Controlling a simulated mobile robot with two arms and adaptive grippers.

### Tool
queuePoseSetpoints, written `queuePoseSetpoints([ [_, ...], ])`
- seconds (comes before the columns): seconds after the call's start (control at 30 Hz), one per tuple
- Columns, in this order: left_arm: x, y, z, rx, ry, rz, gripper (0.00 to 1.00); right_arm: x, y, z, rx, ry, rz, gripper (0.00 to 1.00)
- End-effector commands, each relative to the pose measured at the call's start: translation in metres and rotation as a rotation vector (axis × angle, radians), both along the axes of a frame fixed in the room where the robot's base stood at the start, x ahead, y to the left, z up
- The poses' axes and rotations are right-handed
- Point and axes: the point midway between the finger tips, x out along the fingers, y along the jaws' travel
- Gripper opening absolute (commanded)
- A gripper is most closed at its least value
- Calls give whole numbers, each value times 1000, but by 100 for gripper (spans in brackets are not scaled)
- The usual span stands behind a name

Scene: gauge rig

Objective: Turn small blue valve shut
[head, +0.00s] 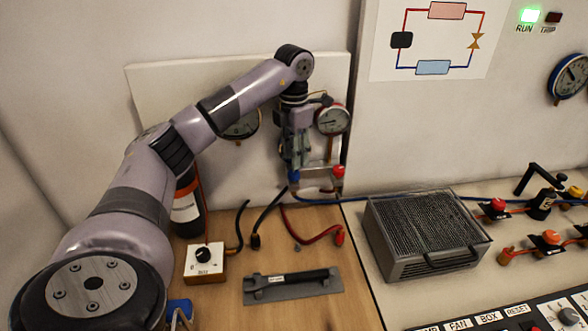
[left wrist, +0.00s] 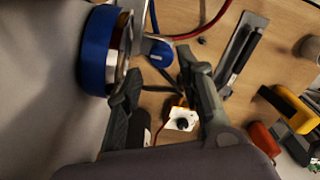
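The small blue valve (head: 294,177) is a blue knob low on the gauge manifold, left of the red valve (head: 338,171). In the left wrist view the blue knob (left wrist: 160,53) shows between and just beyond the fingertips. My left gripper (head: 293,163) points down at the manifold and partly hides it. In the left wrist view its fingers (left wrist: 157,66) are spread apart, with the knob near their tips; I cannot tell whether they touch it. A blue-rimmed gauge (left wrist: 97,50) is close beside one finger. My right gripper is out of view.
The right-hand gauge (head: 333,118) is close to my left gripper. Red and black hoses lie on the wooden bench below. A white box with a black knob (head: 205,260), a grey tool tray (head: 292,287) and a finned grey unit (head: 425,235) stand nearby.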

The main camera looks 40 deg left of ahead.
Motion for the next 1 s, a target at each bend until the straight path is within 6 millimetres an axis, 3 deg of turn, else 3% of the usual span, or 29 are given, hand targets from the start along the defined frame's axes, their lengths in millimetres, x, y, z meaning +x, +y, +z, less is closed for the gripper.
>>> queuePoseSetpoints([
  [0.13, -1, 0, -26, 1, 4, -1, 35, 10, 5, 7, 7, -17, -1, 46],
  [0.33, 0, 0, -47, 0, 1, -1, 35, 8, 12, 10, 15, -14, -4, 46],
  [0.67, 0, 0, -51, 0, -1, -1, 35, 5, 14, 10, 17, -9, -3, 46],
  [1.0, 0, 0, -51, 0, -1, -1, 13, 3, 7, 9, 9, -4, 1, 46],
])
